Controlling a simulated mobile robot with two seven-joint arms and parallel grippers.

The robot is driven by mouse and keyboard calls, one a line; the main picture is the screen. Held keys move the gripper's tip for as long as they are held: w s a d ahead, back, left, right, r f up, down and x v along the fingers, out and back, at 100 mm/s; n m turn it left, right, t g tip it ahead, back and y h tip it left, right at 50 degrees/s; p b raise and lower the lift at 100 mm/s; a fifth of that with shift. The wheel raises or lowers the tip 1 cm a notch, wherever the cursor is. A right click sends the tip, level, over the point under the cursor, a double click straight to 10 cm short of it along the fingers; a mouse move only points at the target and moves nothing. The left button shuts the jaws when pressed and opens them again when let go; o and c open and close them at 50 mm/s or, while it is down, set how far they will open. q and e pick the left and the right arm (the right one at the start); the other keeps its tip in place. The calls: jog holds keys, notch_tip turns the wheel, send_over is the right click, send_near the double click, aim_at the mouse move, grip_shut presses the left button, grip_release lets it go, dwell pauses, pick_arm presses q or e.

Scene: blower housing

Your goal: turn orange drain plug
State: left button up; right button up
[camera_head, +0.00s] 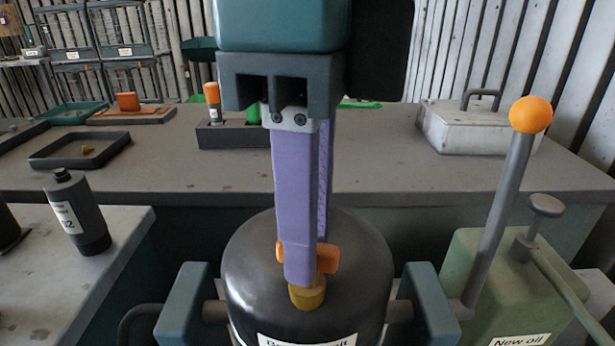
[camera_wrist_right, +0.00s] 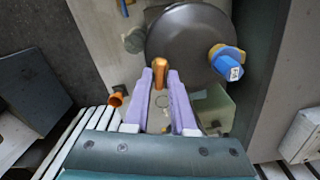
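The orange drain plug (camera_head: 327,258) is a crossbar on a yellow collar (camera_head: 307,294), on top of the dark rounded housing (camera_head: 250,265). My right gripper (camera_head: 305,262) points down from above with its purple fingers on either side of the bar, which shows out past both edges of the near finger. In the right wrist view, the orange plug (camera_wrist_right: 160,72) fills the gap between the fingertips (camera_wrist_right: 160,80), so the gripper looks shut on it. The near finger hides the bar's middle. My left gripper is not in view.
Teal supports (camera_head: 183,303) flank the housing. A lever with an orange ball (camera_head: 530,114) and a green oil box (camera_head: 490,280) stand right. A dark bottle (camera_head: 78,215) stands left. The right wrist view shows a blue plug (camera_wrist_right: 227,64) on the housing's side.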

jog(key=shift+o, duration=1.4)
jog(key=shift+r, duration=0.1)
jog(key=shift+r, duration=0.3)
notch_tip(320, 180, up, 9)
jog(key=p, duration=0.3)
